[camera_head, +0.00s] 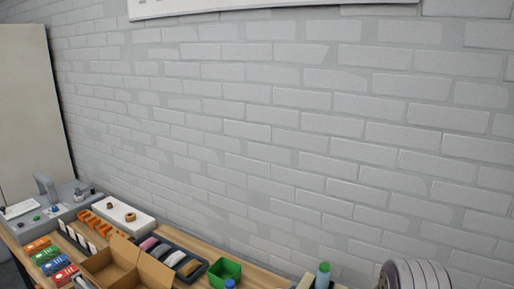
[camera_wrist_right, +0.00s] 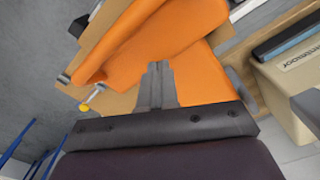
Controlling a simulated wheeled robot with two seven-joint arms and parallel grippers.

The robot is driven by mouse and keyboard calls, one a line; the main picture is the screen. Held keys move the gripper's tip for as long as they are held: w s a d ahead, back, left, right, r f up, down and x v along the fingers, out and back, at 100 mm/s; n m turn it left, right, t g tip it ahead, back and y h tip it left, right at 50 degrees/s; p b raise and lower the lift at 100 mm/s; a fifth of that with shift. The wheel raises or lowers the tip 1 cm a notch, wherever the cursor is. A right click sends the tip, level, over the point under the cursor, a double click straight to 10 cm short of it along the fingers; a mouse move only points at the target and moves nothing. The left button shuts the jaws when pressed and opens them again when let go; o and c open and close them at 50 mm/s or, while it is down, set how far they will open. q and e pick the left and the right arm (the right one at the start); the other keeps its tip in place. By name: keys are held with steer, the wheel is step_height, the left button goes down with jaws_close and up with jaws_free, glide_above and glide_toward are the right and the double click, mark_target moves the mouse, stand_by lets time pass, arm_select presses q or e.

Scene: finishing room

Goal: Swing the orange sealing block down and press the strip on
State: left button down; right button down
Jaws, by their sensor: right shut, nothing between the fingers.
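A large orange block (camera_wrist_right: 150,38) fills the upper middle of the right wrist view, tilted, with a second orange face (camera_wrist_right: 203,78) beside and below it. I take it for the sealing block. My right gripper (camera_wrist_right: 157,66) is shut and empty, its fingertips pointing at the orange faces; I cannot tell whether they touch. A tan board (camera_wrist_right: 112,22) shows at the orange block's edge. I cannot make out the strip. Neither gripper shows in the head view, and my left gripper is in no view.
In the right wrist view, a beige lettered box (camera_wrist_right: 292,80) stands at the right, and a yellow-tipped part (camera_wrist_right: 85,107) at the left. The head view shows a bench with a grey device (camera_head: 62,208), an open cardboard box (camera_head: 125,262) and a green bin (camera_head: 225,272) before a brick wall.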

steer(key=shift+f+b, duration=0.65)
steer(key=shift+f, duration=0.2)
stand_by(0.6)
steer(key=shift+r, duration=0.2)
stand_by(0.7)
step_height(320, 180, up, 7)
steer(key=p, duration=0.5)
steer(key=shift+f+p, duration=0.15)
steer(key=shift+p, duration=0.25)
